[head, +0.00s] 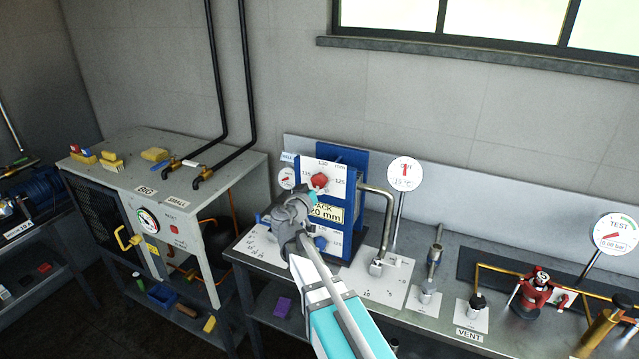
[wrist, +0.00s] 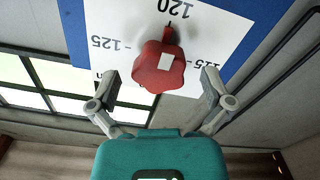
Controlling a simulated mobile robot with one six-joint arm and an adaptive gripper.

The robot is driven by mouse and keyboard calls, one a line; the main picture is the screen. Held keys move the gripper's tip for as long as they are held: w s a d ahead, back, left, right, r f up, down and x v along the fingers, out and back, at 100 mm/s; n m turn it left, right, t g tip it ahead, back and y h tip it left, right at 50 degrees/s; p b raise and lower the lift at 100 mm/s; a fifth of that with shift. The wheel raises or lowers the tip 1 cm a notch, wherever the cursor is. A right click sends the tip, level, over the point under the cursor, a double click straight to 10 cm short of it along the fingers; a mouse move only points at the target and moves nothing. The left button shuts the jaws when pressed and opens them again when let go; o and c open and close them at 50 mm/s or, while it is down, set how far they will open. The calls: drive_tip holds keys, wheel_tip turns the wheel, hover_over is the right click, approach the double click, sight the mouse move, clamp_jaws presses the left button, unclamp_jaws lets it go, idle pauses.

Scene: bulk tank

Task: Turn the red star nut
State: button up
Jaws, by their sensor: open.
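The red star nut (head: 320,180) sits on a white dial plate (head: 334,170) on the front of a blue block (head: 345,160). In the wrist view the nut (wrist: 159,66) is large, with a white mark on its face and a red pointer toward 120. The plate (wrist: 215,30) around it also carries 125 marks. My gripper (wrist: 158,88) is open. Its two fingers stand apart on the left and right of the nut's lower part, with gaps visible on both sides. In the head view my gripper (head: 308,194) is just below and left of the nut, and my arm hides part of the block.
A bent grey pipe (head: 388,205) runs down right of the block. A round gauge (head: 404,171) stands behind it. A red fitting (head: 535,292) and a TEST gauge (head: 615,234) are at right. A cabinet (head: 190,150) stands at left across a narrow gap.

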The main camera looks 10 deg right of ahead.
drive_tip(key=shift+x, duration=1.05)
drive_tip(key=c, duration=1.1)
drive_tip(key=shift+c, duration=0.2)
